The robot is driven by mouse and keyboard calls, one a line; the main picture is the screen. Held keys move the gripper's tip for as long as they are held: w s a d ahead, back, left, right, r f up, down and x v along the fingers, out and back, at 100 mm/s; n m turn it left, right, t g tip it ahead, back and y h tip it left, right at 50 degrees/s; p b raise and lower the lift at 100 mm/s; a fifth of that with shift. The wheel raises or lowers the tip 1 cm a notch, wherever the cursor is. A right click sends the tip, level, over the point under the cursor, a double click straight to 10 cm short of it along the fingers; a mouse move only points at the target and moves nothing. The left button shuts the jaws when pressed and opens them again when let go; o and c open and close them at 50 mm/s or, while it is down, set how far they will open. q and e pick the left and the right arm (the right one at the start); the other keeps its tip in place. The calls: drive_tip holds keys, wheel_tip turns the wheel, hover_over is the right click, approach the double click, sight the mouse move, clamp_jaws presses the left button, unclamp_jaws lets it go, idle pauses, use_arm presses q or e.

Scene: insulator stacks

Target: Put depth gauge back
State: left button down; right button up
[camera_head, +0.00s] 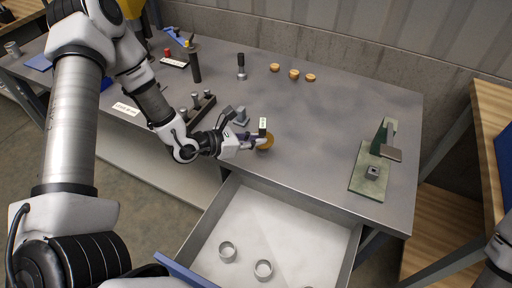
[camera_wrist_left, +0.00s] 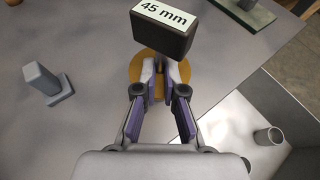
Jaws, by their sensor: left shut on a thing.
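The depth gauge shows as a dark block labelled "45 mm" (camera_wrist_left: 163,35), with the same label block also in the head view (camera_head: 263,124). My left gripper (camera_head: 256,142) is shut on it, with its fingers just below the block in the left wrist view (camera_wrist_left: 160,72). An orange round disc (camera_head: 267,143) lies under the fingertips and also shows in the wrist view (camera_wrist_left: 135,69). The lower part of the gauge is hidden by the fingers, so I cannot tell whether it touches the disc. My right gripper is out of view.
A small grey stand (camera_head: 241,117) and a dark rack (camera_head: 202,108) with several pegs are left of the gripper. An open drawer (camera_head: 225,207) holding metal rings (camera_head: 263,269) juts out in front. A green fixture (camera_head: 368,178) stands right. The table's middle is clear.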

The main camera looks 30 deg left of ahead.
sight(261, 148)
use_arm(q)
wheel_tip(261, 148, down, 3)
drive_tip(key=shift+s+r, duration=0.1)
drive_tip(key=shift+s, duration=0.05)
drive_tip(key=shift+f, duration=0.35)
drive_tip(key=c, duration=1.3)
unclamp_jaws()
drive_tip(key=shift+o, duration=0.2)
drive_tip(key=shift+r, duration=0.15)
